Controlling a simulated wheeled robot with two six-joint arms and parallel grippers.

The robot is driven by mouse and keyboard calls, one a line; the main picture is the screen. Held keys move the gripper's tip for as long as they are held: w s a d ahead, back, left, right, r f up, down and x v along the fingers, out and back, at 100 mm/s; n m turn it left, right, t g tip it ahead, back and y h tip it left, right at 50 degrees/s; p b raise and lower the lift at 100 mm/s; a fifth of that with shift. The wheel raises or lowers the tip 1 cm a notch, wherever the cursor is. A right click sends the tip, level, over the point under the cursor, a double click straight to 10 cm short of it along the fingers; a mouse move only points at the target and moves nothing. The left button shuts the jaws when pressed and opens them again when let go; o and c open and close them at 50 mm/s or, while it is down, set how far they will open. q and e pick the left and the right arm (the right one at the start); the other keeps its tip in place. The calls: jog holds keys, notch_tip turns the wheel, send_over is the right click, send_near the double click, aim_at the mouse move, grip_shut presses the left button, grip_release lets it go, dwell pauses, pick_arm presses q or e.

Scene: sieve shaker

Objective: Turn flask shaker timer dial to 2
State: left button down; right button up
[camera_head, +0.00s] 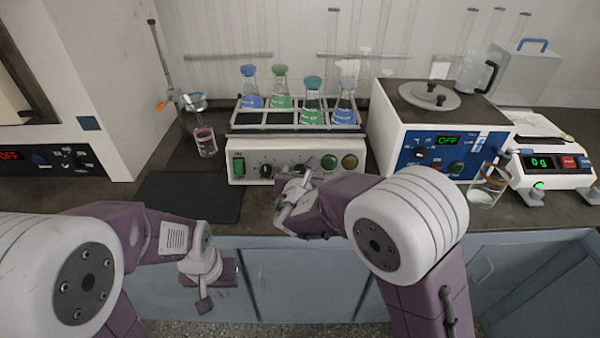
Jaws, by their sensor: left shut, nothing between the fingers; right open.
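The flask shaker (240,179) stands at the middle of the bench, with its white front panel facing me. The panel carries a green switch (239,166), a black dial (266,171) at the left, a green button (329,162) and an amber button (349,161). Another dial near the panel's middle is partly covered by my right gripper (299,181). That gripper is open in front of the panel; I cannot tell whether it touches a dial. The dial numbers are too small to read. My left gripper (205,304) is shut and empty, low in front of the cabinets.
Several stoppered flasks with blue or green liquid (312,105) stand in the shaker's rack. A dark mat (190,197) lies left of the shaker. A blue-fronted device (436,152), beaker (488,187) and balance (553,168) stand right. A clamp stand (168,60) and beaker (205,142) stand left.

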jog(key=shift+c, duration=0.3)
grip_shut()
jog(key=shift+f+m+b, duration=0.2)
jog(key=shift+m+b, duration=0.2)
jog(key=shift+b, duration=0.45)
jog(key=m+b, duration=0.6)
jog(key=b, duration=0.1)
jog(key=m+b, duration=0.5)
jog(key=b, duration=0.3)
jog(key=shift+d+f+m+y, duration=0.15)
jog(key=shift+m+y, duration=0.15)
jog(key=shift+m, duration=0.1)
jog(key=m+b, duration=0.4)
jog(key=shift+m, duration=0.4)
jog(key=shift+r, duration=0.2)
jog(key=shift+o, duration=0.3)
grip_release()
